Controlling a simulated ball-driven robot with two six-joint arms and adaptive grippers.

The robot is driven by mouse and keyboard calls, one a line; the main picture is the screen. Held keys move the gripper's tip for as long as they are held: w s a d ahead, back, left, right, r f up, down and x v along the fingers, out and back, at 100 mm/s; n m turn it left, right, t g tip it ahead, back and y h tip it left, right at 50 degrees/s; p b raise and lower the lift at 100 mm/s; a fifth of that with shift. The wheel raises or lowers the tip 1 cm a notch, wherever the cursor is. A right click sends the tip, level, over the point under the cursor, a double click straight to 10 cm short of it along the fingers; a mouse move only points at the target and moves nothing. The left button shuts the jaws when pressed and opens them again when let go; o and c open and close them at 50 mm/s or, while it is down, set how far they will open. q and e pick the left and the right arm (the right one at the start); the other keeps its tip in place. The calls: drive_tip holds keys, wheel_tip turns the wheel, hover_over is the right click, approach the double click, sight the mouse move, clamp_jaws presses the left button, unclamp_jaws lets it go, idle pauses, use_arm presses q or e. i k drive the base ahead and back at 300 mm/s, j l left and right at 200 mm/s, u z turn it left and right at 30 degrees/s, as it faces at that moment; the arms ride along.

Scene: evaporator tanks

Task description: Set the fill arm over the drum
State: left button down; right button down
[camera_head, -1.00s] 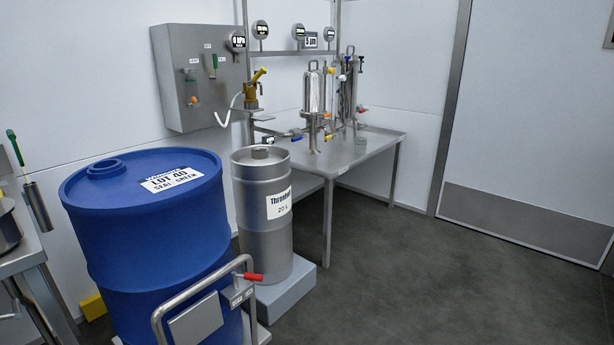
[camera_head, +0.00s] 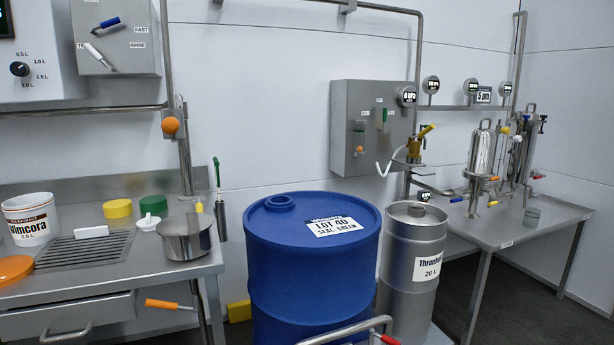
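The blue drum (camera_head: 310,275) stands upright on the floor near the middle, with a raised cap on its lid and a label reading LOT 40 SEAL GREEN. Behind it to the right, a yellow-handled valve (camera_head: 421,140) with a curved white spout (camera_head: 388,165) sits by the wall pipe; this looks like the fill arm, but I cannot be sure. The spout appears to the right of the drum's lid, above the steel keg. A vertical pipe with an orange knob (camera_head: 170,125) stands left of the drum. Neither of my grippers is in view.
A steel keg (camera_head: 411,255) stands close to the drum's right. A cart handle (camera_head: 345,332) with a red grip is in front. The left bench (camera_head: 110,265) holds a pot (camera_head: 185,238) and a white bucket (camera_head: 30,220). A steel table (camera_head: 540,220) with filter housings is at right.

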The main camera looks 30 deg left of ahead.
sight(173, 125)
drive_tip(key=u, duration=1.6)
